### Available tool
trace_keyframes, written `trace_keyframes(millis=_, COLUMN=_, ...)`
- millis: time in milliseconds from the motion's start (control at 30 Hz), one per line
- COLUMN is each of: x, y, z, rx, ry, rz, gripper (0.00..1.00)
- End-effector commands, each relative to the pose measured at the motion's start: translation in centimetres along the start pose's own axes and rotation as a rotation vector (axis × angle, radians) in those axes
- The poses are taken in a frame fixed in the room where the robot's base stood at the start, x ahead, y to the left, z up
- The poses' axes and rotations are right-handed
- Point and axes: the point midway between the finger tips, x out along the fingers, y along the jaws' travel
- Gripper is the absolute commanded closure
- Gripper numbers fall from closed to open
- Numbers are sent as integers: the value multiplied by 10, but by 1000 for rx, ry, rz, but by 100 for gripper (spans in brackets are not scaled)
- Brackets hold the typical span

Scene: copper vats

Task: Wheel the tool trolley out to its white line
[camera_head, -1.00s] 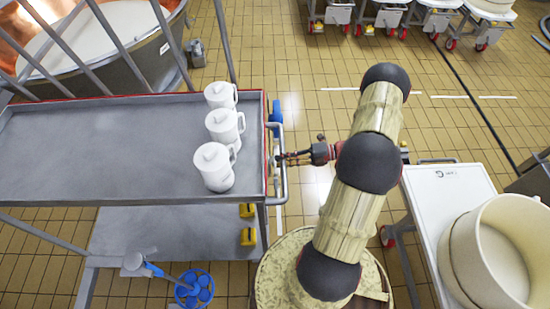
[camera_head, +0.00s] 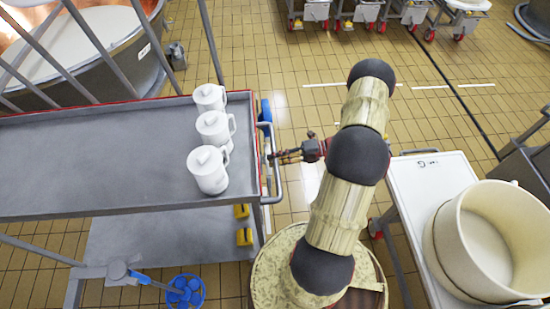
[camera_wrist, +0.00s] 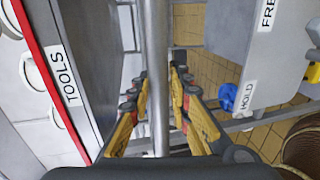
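The tool trolley (camera_head: 90,150) is a grey two-tier cart with a red rim, at left in the head view. Its rim carries a "TOOLS" label (camera_wrist: 63,75) in the wrist view. Three white lidded jugs (camera_head: 213,128) stand at its right end. My gripper (camera_wrist: 159,85) has the trolley's grey handle bar (camera_wrist: 155,40) between its fingers, with the tips close against it on both sides. In the head view my gripper (camera_head: 283,157) is small at the handle. White dashes (camera_head: 430,87) lie on the floor at the back; which line is the trolley's I cannot tell.
A white-topped cart (camera_head: 410,185) with a large cream tub (camera_head: 490,245) stands close on my right. A copper vat (camera_head: 105,40) and a small grey can (camera_head: 177,56) are behind the trolley. Wheeled carts (camera_head: 385,12) line the back. Tiled floor lies open between.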

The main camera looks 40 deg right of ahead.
Motion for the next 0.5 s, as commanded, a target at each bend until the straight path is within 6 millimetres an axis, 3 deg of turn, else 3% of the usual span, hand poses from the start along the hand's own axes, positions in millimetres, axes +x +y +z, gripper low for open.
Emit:
trace_keyframes(millis=267, x=0, y=1, z=0, rx=-1, ry=0, rz=1, gripper=65)
trace_keyframes(millis=500, x=0, y=1, z=0, rx=-1, ry=-1, rz=1, gripper=65)
